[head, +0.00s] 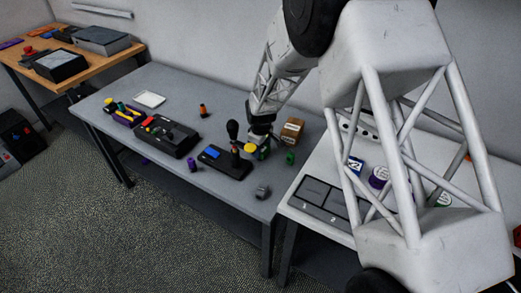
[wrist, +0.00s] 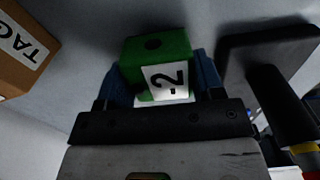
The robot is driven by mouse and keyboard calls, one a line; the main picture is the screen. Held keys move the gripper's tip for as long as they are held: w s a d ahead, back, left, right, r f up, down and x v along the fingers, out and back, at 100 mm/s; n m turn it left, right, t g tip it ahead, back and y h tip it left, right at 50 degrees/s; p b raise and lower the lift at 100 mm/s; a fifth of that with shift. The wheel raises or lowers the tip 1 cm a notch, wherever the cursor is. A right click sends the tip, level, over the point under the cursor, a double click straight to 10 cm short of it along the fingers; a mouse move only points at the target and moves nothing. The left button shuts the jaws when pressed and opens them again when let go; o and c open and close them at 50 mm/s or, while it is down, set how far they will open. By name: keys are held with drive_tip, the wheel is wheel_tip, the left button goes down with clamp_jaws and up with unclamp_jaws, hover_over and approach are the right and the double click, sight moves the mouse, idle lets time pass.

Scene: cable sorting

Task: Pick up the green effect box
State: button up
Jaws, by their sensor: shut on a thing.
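The green effect box (wrist: 155,62) shows in the wrist view, with a white label reading "2" on its near face and a dark round spot above it. My gripper (wrist: 156,84) is shut on it, with one blue finger pad on each side. In the head view my gripper (head: 262,140) is over the right part of the grey table, and the box is mostly hidden there by the gripper and nearby items. I cannot tell how far the box is above the table.
A cardboard box (head: 292,131) stands close to the right of my gripper. A black device with a blue panel (head: 222,160) and a yellow round item (head: 249,148) are close on the left. A small green item (head: 290,157) lies nearby.

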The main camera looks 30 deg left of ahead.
wheel_tip(320, 180, up, 9)
drive_tip(key=shift+r, duration=0.1)
idle(0.4)
